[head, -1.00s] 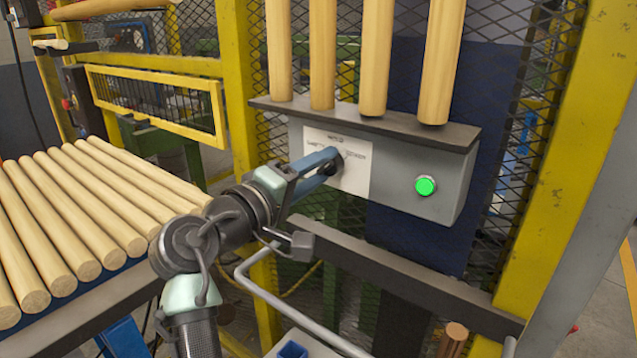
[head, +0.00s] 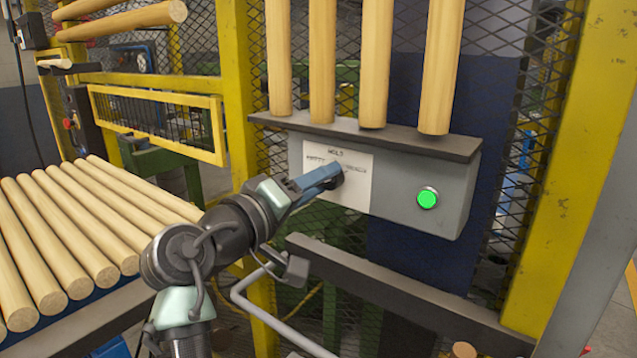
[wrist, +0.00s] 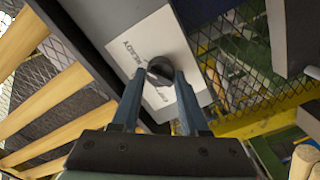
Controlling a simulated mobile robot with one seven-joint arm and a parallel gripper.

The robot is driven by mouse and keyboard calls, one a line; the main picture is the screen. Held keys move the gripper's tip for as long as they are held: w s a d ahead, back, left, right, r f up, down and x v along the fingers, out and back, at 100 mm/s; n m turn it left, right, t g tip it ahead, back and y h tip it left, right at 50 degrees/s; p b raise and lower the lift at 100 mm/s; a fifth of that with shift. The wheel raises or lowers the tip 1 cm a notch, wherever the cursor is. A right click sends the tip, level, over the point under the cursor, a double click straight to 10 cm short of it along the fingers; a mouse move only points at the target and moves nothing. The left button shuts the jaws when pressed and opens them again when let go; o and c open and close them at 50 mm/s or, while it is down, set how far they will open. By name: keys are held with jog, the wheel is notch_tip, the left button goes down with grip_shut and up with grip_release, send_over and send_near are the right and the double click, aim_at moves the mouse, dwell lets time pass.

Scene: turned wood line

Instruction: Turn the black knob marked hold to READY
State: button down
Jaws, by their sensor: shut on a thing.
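The black knob (wrist: 160,70) is on a white label plate (head: 312,162) on the front of a grey control box (head: 408,195). In the wrist view the plate reads READY on one side of the knob, with another word on the other side too small to read surely. My gripper (wrist: 160,76) has its two blue fingers on either side of the knob, shut on it. In the head view my gripper (head: 330,178) reaches the plate from the left and mostly hides the knob. Which way the knob points is hard to tell.
A lit green button (head: 428,198) is on the box, right of the plate. Several wooden rods stand on the dark ledge (head: 370,137) above. A dark rail (head: 390,285) runs below the box. A rack of wooden rods (head: 70,230) lies at left, and a yellow post (head: 570,170) stands at right.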

jog(key=shift+c, duration=2.1)
grip_release()
jog(key=b+v, duration=0.1)
jog(key=v, duration=1.2)
jog(key=s+d+r+m+t+y+p, duration=0.1)
jog(key=d+r+t+y+p, duration=0.25)
jog(key=r, duration=0.55)
jog(key=d+r+m+t+y+p, duration=0.1)
jog(key=d+r+t+y+p, duration=0.2)
jog(key=r, duration=0.5)
jog(key=s+d+r+m+t+y+p, duration=0.1)
jog(key=s+r+t+y+p, duration=0.3)
jog(key=s+r, duration=0.8)
jog(key=shift+s+d+r+m+t, duration=0.25)
jog(key=shift+r+m+t, duration=0.15)
jog(key=shift+r+t, duration=0.65)
